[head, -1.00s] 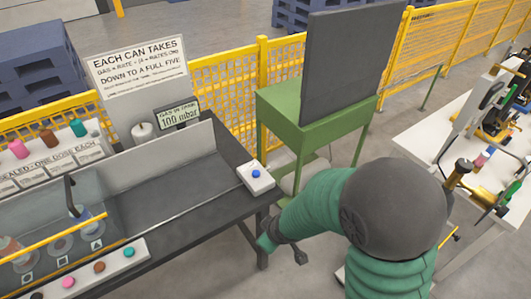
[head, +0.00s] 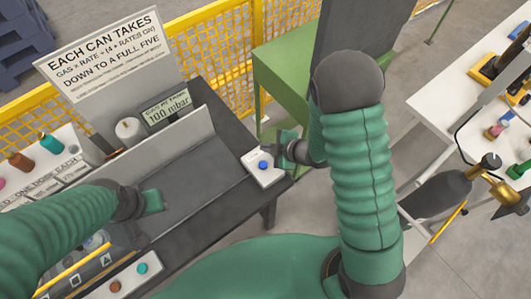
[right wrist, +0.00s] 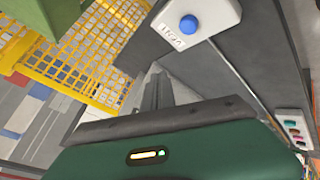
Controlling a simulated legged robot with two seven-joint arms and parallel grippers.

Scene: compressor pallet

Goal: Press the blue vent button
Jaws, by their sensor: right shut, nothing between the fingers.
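The blue vent button (head: 263,165) sits on a small white box (head: 268,177) at the right end of the dark bench. In the right wrist view the button (right wrist: 188,24) shows at the top, on the white box with its printed label (right wrist: 172,40). My right gripper (head: 281,149) is shut and empty, just right of and behind the box in the head view. In the right wrist view its fingers (right wrist: 157,90) appear apart from the button, below and left of it. My left gripper (head: 153,201) is over the bench at left; its jaw opening is not clear.
A gauge display (head: 166,107) reading 100 mbar and a printed sign (head: 105,55) stand behind the bench. A low grey wall (head: 150,155) runs along it. A green stand (head: 285,80) is behind my right arm. A strip with coloured buttons (head: 128,277) is at front left.

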